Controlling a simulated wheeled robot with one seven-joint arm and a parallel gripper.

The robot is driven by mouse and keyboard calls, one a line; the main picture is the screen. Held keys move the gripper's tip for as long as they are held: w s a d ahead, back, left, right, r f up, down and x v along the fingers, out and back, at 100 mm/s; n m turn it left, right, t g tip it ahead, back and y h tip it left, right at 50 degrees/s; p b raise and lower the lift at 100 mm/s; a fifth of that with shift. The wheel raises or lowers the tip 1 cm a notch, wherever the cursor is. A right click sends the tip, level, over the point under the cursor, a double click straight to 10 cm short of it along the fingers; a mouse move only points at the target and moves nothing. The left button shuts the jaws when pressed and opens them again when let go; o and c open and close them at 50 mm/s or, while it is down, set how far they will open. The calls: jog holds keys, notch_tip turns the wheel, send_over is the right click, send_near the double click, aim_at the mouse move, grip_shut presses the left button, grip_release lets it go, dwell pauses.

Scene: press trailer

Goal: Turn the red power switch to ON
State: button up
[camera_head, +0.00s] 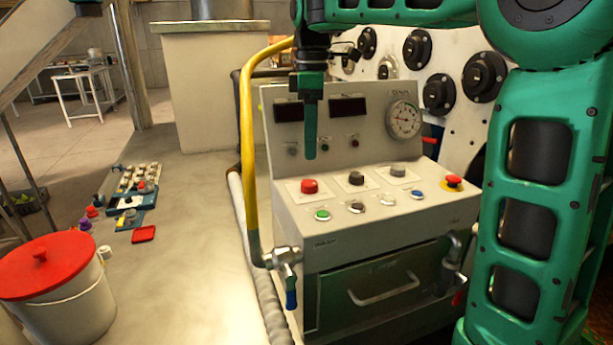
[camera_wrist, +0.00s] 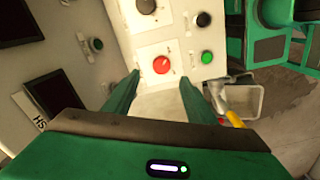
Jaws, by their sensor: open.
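The red power switch (camera_head: 309,186) is a round red knob on a pale plate, at the left of the console's sloping top. It also shows in the wrist view (camera_wrist: 161,65), just beyond and between my fingertips. Its labels are too small to read, so its setting cannot be told. My gripper (camera_head: 310,156) points down above the switch and appears apart from it. In the wrist view my gripper (camera_wrist: 159,79) has its two green fingers spread with nothing between them.
A green button (camera_head: 322,215) lies in front of the switch and a dark knob (camera_head: 356,178) to its right. A red mushroom button (camera_head: 453,182) is at the far right. The console's upright face with a gauge (camera_head: 404,119) rises behind. A yellow pipe (camera_head: 246,150) runs along the left.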

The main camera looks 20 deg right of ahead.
aim_at(309, 182)
jog(key=f, duration=0.9)
jog(key=shift+a+f, duration=0.1)
jog(key=shift+a, duration=0.1)
jog(key=c, duration=1)
